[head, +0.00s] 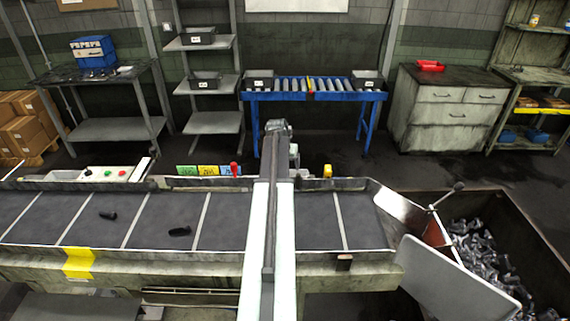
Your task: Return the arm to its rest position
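My arm stretches straight away from me across the conveyor belt (160,225) in the head view. Its far end, with my gripper (278,127), shows as a small grey shape above the far side of the belt. The fingers are too small and too hidden to tell open from shut. I see nothing held there. Part of the belt is hidden behind my arm.
A blue-legged roller table (312,96), shelf rack (210,122) and cabinet (447,115) stand behind, across open floor.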

